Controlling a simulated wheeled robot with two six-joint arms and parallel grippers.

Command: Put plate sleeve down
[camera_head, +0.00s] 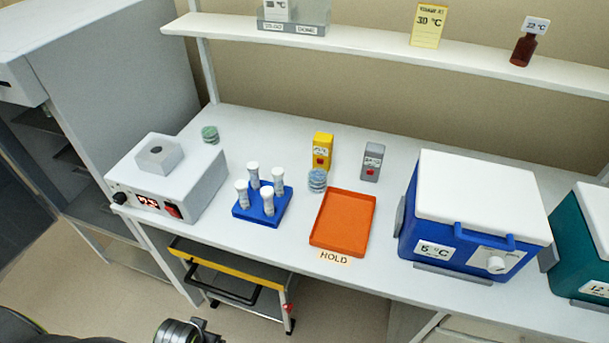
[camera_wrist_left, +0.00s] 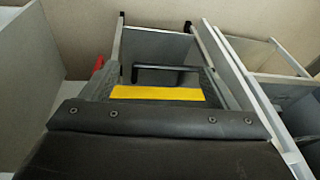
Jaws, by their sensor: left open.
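Two short stacks of round plates stand on the white bench in the head view. One green stack (camera_head: 210,134) is at the back left, behind the heater box. I cannot tell which stack is the plate sleeve. The orange tray is empty. Part of my left arm shows at the bottom edge of the head view, below the bench. In the left wrist view the dark body of my left gripper (camera_wrist_left: 150,140) fills the bottom; nothing is seen held. My right gripper is not in view.
A heater box (camera_head: 185,185) stands at the left. A blue rack (camera_head: 262,210) holds several capped tubes. Yellow (camera_head: 322,150) and grey (camera_head: 372,160) boxes stand behind the tray. A blue cooler (camera_head: 460,240) is at the right. A yellow-edged cart (camera_head: 235,265) is under the bench.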

